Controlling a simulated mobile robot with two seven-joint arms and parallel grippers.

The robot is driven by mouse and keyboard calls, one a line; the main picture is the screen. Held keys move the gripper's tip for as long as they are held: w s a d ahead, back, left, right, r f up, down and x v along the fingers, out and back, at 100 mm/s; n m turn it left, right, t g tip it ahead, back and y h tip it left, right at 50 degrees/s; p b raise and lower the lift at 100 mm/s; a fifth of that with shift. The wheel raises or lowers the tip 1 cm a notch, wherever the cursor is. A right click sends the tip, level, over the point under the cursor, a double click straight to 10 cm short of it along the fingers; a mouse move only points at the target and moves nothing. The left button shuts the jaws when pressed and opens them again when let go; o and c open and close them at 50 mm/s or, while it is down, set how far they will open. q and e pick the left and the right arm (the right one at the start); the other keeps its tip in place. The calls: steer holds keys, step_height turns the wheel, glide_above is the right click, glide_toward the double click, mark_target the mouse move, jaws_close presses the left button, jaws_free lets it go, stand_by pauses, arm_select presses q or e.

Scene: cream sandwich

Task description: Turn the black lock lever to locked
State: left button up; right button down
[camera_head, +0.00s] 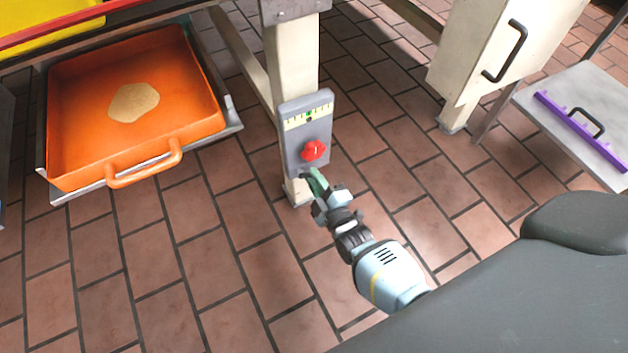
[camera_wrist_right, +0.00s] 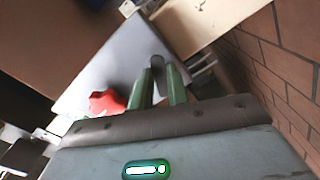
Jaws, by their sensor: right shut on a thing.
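The black lock lever (camera_head: 306,175) is at the lower end of a grey panel (camera_head: 292,152) on a cream post. My right gripper (camera_head: 316,181) is at the lever, with its green fingers at the panel's lower edge. In the right wrist view the dark rounded lever end (camera_wrist_right: 156,62) shows between the green fingertips (camera_wrist_right: 160,78), which are shut on it. The fingers hide much of the lever, and I cannot tell its lock position. My left gripper is not in view.
A red star knob (camera_head: 314,150) sits just above the lever, close to my fingers; it also shows in the right wrist view (camera_wrist_right: 105,102). An orange tray (camera_head: 75,120) stands left. A cream cabinet (camera_head: 480,50) and a table with a purple strip (camera_head: 575,128) stand right.

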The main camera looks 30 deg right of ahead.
steer(key=n, duration=0.2)
steer(key=r+n, duration=0.1)
steer(key=n, duration=0.2)
steer(key=shift+d, duration=0.15)
steer(key=shift+r, duration=0.1)
stand_by(0.4)
steer(key=c, duration=1.4)
jaws_free()
steer(key=shift+o, duration=0.2)
steer(key=shift+s, duration=0.1)
steer(key=s+p, duration=0.2)
steer(key=s, duration=0.5)
steer(key=shift+s+d+p, duration=0.15)
steer(key=shift+s+p, duration=0.15)
steer(key=shift+s, duration=0.05)
